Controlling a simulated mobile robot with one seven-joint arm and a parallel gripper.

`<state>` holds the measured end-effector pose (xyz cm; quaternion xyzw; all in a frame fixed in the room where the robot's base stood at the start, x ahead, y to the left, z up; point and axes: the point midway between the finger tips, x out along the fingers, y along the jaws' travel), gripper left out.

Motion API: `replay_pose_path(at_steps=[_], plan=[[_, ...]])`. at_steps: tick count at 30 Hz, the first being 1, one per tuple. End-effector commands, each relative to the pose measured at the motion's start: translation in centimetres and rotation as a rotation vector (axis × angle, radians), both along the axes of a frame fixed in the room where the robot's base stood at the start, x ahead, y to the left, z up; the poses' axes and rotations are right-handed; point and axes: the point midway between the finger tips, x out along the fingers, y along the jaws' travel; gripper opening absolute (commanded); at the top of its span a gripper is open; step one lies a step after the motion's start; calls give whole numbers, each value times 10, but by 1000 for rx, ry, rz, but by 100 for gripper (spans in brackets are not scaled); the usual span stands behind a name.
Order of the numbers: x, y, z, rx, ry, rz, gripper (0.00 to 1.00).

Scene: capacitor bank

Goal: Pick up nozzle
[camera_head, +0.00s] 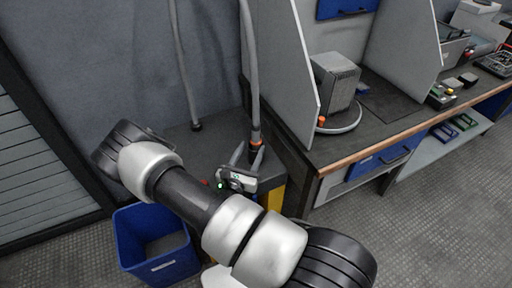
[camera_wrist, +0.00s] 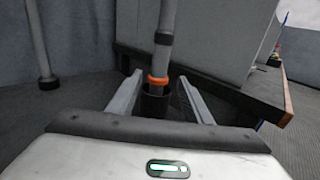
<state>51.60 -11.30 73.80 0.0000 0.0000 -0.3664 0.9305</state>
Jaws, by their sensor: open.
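The nozzle is a grey tube with a dark band and an orange ring at its lower end (camera_head: 256,142), hanging on a grey hose. It stands upright in a dark holder (camera_wrist: 155,104) in the wrist view. There the nozzle (camera_wrist: 165,52) shows between and beyond my two fingers. My gripper (camera_wrist: 161,92) is open, with one finger on each side of the nozzle's line. In the head view my gripper (camera_head: 247,156) is close to the nozzle's lower end. I cannot tell whether the fingers touch it. The nozzle's tip is hidden in the holder.
A workbench (camera_head: 375,142) with a wooden edge and grey partition (camera_head: 285,65) stands close on the right. A grey box (camera_head: 336,82) is on it. A second grey hose (camera_head: 182,65) hangs at the left. A blue bin (camera_head: 160,265) is on the floor below my arm.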

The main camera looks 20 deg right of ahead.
Motion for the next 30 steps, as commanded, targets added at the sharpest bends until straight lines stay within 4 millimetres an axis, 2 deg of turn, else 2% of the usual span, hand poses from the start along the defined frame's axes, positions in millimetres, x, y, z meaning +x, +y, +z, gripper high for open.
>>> replay_pose_path(at_steps=[8,18,25,26,30], plan=[[13,-12,1,0,0,-1,45],[47,-42,5,-1,-2,-3,45],[49,-43,5,0,0,-1,45],[49,-43,5,0,0,-1,42],[49,-43,5,0,0,-1,18]])
